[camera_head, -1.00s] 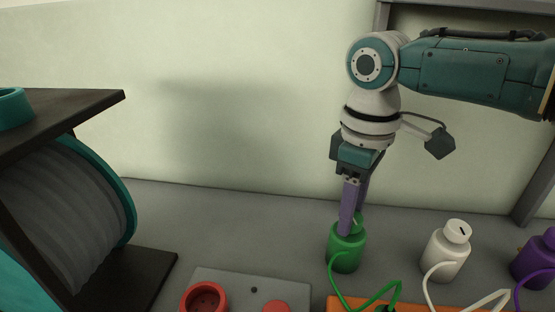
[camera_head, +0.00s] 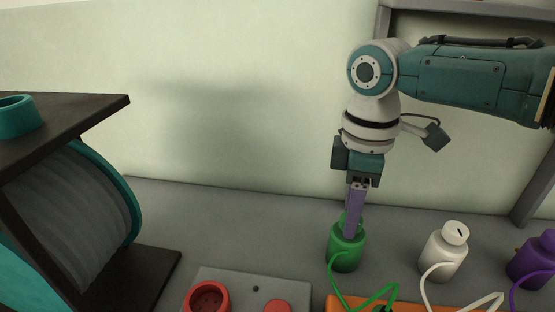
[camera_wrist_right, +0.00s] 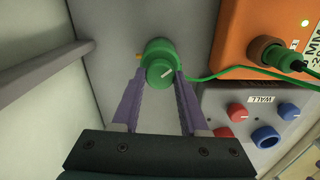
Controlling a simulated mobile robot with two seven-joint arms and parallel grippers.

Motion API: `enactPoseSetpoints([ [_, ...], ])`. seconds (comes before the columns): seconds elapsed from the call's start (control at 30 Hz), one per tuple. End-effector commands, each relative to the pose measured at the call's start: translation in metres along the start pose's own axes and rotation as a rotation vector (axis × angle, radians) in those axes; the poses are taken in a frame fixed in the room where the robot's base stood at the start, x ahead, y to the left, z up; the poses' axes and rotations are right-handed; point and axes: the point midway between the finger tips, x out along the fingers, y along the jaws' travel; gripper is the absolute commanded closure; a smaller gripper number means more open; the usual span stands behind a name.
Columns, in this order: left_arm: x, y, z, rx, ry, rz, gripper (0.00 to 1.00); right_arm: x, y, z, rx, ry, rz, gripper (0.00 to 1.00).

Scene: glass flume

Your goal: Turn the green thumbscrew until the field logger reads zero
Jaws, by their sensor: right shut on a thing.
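The green thumbscrew (camera_wrist_right: 160,72) is a round knob with a pale pointer line, on top of a green bottle-shaped body (camera_head: 345,252). A green cable runs from that body. My right gripper (camera_head: 351,222) points down from above, its purple fingers shut on the thumbscrew. In the right wrist view the two fingertips (camera_wrist_right: 160,80) sit on either side of the knob. An orange box (camera_wrist_right: 262,25) with a green plug shows in the right wrist view; its face and any reading are cut off. My left gripper is not in view.
White (camera_head: 443,252) and purple (camera_head: 536,258) bottle-shaped units stand to the right with cables. A grey panel with red and blue knobs (camera_wrist_right: 238,112) lies beside the orange box. A large cable reel (camera_head: 70,215) stands left. Bench between reel and green unit is clear at the back.

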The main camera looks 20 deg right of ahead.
Motion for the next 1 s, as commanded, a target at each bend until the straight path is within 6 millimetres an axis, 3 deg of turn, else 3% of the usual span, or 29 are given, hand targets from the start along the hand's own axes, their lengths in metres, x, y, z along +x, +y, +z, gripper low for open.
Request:
enactPoseSetpoints([
  [0.13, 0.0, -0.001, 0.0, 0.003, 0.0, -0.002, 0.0, -0.001, 0.0, -0.001, 0.0, 0.002, -0.001, 1.0],
  [0.17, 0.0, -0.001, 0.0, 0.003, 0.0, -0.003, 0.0, -0.001, 0.0, -0.001, 0.0, 0.002, -0.001, 0.54],
  [0.4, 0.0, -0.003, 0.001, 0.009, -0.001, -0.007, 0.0, 0.0, 0.0, -0.001, 0.001, 0.001, 0.0, 0.27],
  [0.73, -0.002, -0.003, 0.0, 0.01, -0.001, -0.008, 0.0, -0.006, 0.001, -0.001, 0.001, 0.002, 0.001, 0.27],
  [1.0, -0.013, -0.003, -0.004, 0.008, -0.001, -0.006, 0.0, -0.057, 0.001, -0.001, -0.001, 0.004, 0.004, 0.27],
])
